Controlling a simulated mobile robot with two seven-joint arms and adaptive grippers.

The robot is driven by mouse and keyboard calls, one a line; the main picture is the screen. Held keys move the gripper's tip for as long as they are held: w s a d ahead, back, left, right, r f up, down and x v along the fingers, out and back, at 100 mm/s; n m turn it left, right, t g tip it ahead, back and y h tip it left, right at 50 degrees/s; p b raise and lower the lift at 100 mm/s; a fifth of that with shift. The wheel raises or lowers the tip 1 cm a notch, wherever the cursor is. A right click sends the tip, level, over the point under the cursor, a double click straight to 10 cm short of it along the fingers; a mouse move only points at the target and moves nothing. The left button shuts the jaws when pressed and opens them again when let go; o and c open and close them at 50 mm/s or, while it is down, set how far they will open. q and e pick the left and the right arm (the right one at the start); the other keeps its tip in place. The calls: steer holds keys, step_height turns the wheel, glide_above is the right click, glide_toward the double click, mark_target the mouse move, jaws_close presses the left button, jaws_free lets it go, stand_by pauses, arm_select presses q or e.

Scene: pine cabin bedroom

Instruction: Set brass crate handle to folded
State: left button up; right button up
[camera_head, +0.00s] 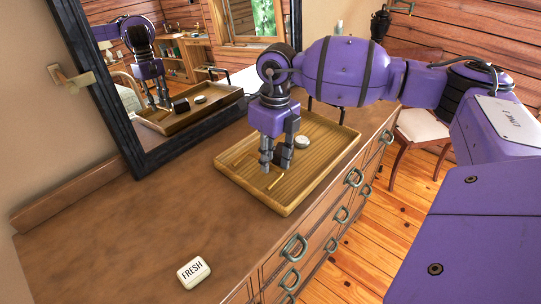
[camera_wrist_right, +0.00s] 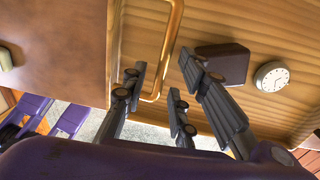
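The wooden crate (camera_head: 290,207) is a shallow slatted tray on the dresser, below the mirror. My right gripper (camera_head: 273,168) points down over the crate's left part. In the wrist view its fingers (camera_wrist_right: 160,85) are spread, with the handle's bent end between them. I cannot tell whether they touch it. The handle's exact angle is unclear. My left gripper is not in view.
A dark brown block (camera_wrist_right: 222,62) and a small round clock (camera_wrist_right: 271,76) are in the crate. A white "FRESH" block (camera_head: 193,272) lies on the dresser's front left. The black-framed mirror (camera_head: 107,110) stands close behind. The dresser top at left is mostly clear.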

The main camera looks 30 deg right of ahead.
steer(key=shift+w, duration=0.1)
jaws_close()
steer(key=shift+d+f, duration=0.15)
steer(key=shift+f, duration=0.2)
steer(key=shift+d+f+g+y+b, duration=0.1)
steer(key=shift+f+g+y+b, duration=0.15)
steer(key=shift+y, duration=0.45)
steer(key=shift+r, duration=0.1)
jaws_free()
